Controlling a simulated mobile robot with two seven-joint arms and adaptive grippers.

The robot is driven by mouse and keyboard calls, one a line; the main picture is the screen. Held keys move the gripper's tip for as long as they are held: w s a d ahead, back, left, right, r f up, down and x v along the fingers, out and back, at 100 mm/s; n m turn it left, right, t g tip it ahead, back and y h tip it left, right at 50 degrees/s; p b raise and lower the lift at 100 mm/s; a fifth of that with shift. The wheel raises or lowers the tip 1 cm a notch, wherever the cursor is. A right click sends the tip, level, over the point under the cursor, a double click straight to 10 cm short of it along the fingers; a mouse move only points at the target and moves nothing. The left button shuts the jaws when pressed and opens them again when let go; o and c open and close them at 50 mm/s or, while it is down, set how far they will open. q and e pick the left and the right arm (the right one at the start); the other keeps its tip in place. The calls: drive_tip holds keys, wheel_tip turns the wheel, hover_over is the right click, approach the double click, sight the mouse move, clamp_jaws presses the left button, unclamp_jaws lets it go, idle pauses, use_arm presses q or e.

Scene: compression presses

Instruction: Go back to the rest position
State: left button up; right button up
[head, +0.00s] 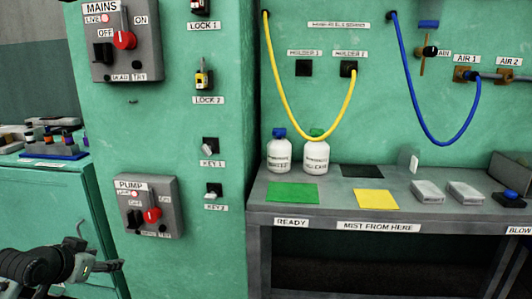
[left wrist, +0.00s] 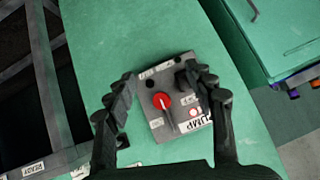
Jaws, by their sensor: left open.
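My left gripper (head: 112,266) comes in from the lower left of the head view, in front of the green cabinet and below the PUMP box (head: 151,208). In the left wrist view its two fingers (left wrist: 160,105) are spread apart and empty. I cannot tell from these frames how far the fingertips stand from the box. My right gripper does not show in either view.
The MAINS box (head: 125,40) is above on the same panel. LOCK and KEY fittings line its right side. A grey bench (head: 320,204) at right holds two white bottles (head: 298,152), a green mat (head: 292,192) and a yellow mat (head: 376,200). A green cabinet (head: 70,200) stands at left.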

use_arm(q)
drive_tip(key=s+d+f+g, duration=0.15)
drive_tip(key=s+f, duration=0.25)
drive_tip(key=f, duration=0.4)
drive_tip(key=s+d+f+n+g, duration=0.1)
drive_tip(key=s+d+f, duration=0.25)
drive_tip(key=f, duration=0.45)
drive_tip(key=s+d+f+g, duration=0.1)
drive_tip(key=s+f+g, duration=0.1)
drive_tip(key=s+f, duration=0.4)
drive_tip(key=s+d+f+g, duration=0.1)
drive_tip(key=s+d+f, duration=0.3)
drive_tip(key=s+f, duration=0.2)
drive_tip(key=s+d+f+g, duration=0.2)
drive_tip(key=s+d+f, duration=0.1)
drive_tip(key=s+f, duration=0.4)
drive_tip(key=shift+s+d+f, duration=0.25)
drive_tip(key=shift+s+d, duration=0.1)
drive_tip(key=shift+d, duration=0.05)
